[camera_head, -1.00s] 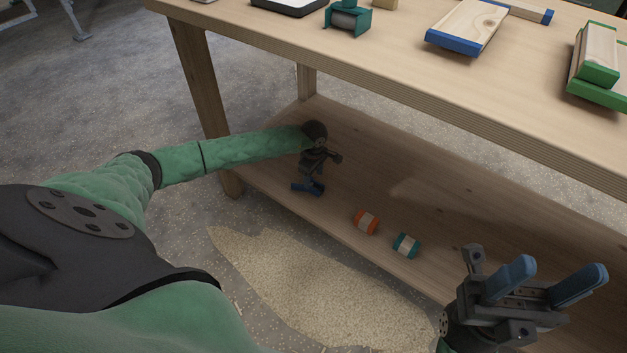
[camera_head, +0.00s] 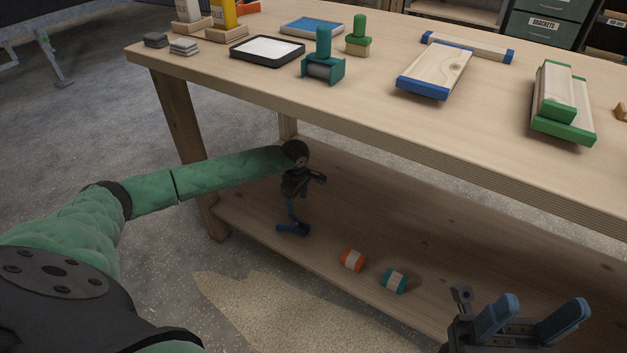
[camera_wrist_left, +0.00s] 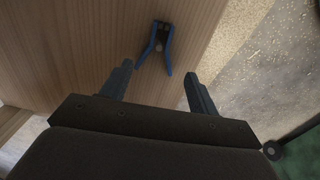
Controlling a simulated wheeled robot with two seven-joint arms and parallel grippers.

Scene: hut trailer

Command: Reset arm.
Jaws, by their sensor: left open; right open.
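My left gripper (camera_head: 303,190) hangs over the lower shelf (camera_head: 450,265) of the wooden workbench, open and empty. In the left wrist view its two dark fingers (camera_wrist_left: 158,72) stand apart. A blue tool with two splayed legs, like a clamp (camera_head: 293,229), lies on the shelf below and apart from the gripper. It also shows beyond the fingertips in the left wrist view (camera_wrist_left: 160,40). My right gripper (camera_head: 541,308) is open and empty at the lower right, with blue fingers pointing up; its lower part is cut off.
An orange-ended roll (camera_head: 352,260) and a teal-ended roll (camera_head: 393,280) lie on the shelf. The benchtop (camera_head: 350,105) above the left gripper holds a tray, stamp-like tools and wooden blocks. A bench leg (camera_head: 183,140) stands behind my left arm. Sawdust (camera_head: 260,310) covers the floor in front.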

